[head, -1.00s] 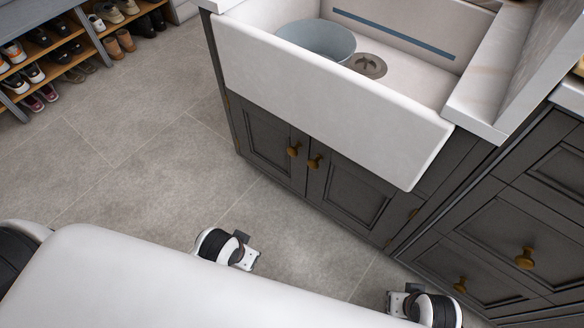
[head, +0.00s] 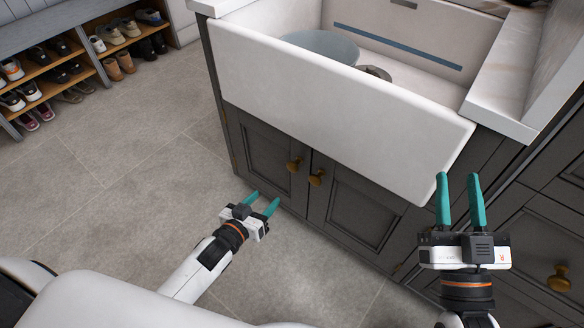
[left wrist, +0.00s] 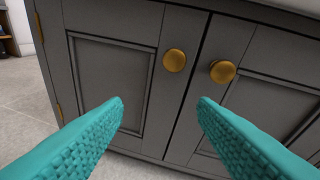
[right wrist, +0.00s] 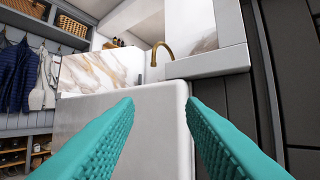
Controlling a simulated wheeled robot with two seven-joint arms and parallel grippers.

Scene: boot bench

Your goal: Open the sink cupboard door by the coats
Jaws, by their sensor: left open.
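The sink cupboard has two dark grey doors, both shut. The left door (head: 262,158), on the side of the coats, has a brass knob (head: 295,165) near its right edge. The right door (head: 355,210) has its own brass knob (head: 317,178) close by. In the left wrist view the left door (left wrist: 110,80) shows its knob (left wrist: 174,60) ahead of the fingers, with hinges at its left edge. My left gripper (head: 262,201) is open and empty, in front of and below the knobs, apart from them. My right gripper (head: 458,182) is open and empty at the sink's right front corner.
A white sink (head: 330,95) juts out above the doors, with a grey basin (head: 320,45) inside. Dark drawers (head: 545,225) stand at right. Coats (right wrist: 18,75) hang at left in the right wrist view. A shoe rack (head: 75,65) is far left. The floor between is clear.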

